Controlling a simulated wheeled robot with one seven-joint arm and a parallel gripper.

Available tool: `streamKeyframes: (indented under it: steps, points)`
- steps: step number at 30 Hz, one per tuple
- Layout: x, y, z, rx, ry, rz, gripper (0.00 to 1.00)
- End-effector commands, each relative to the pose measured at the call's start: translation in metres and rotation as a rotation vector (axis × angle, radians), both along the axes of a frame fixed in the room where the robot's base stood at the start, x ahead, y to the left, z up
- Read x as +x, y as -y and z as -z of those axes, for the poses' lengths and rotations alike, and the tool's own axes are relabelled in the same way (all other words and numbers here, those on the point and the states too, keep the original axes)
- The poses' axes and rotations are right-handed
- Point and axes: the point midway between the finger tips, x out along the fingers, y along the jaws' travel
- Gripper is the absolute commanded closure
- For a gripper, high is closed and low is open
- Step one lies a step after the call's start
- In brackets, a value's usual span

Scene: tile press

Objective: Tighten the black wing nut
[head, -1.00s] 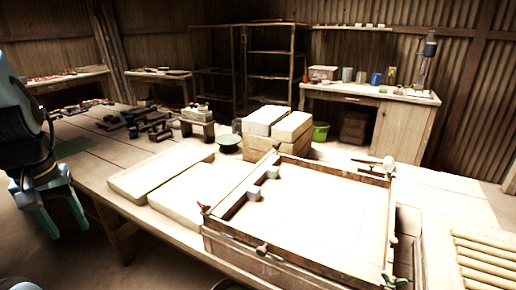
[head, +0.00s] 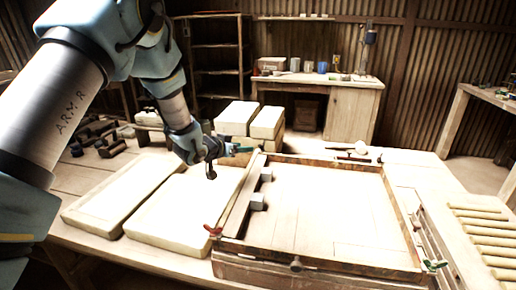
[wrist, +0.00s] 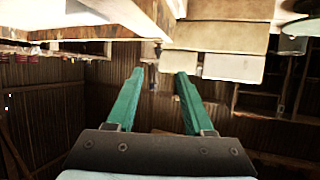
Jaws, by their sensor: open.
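The wooden press frame (head: 330,265) lies on the bench with a pale sheet inside it. A red wing nut (head: 213,231) is at its front left corner and a green one (head: 434,265) at its front right corner. I cannot clearly make out the black wing nut in the head view. In the wrist view a small dark piece (wrist: 158,48) at the frame's corner may be it. My gripper (head: 246,150) is by the frame's far left corner. Its green fingers also show in the wrist view (wrist: 161,72), open and empty, with their tips just short of the dark piece.
Two pale slabs (head: 180,215) lie left of the frame. Stacked pale blocks (head: 267,124) stand behind my gripper, close to it. Small grey blocks (head: 258,202) sit on the frame's left part. Ribbed wooden rods (head: 485,240) lie at the right.

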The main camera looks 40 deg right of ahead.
Motion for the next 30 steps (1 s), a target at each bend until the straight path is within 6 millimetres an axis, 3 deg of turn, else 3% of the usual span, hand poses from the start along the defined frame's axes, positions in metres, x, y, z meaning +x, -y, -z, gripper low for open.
streamKeyframes:
  steps: [18, 30]
  points:
    - [0.015, 0.085, 0.034, -0.005, 0.001, 0.008, 0.47]
    - [0.019, 0.098, 0.041, -0.004, 0.000, 0.005, 0.47]
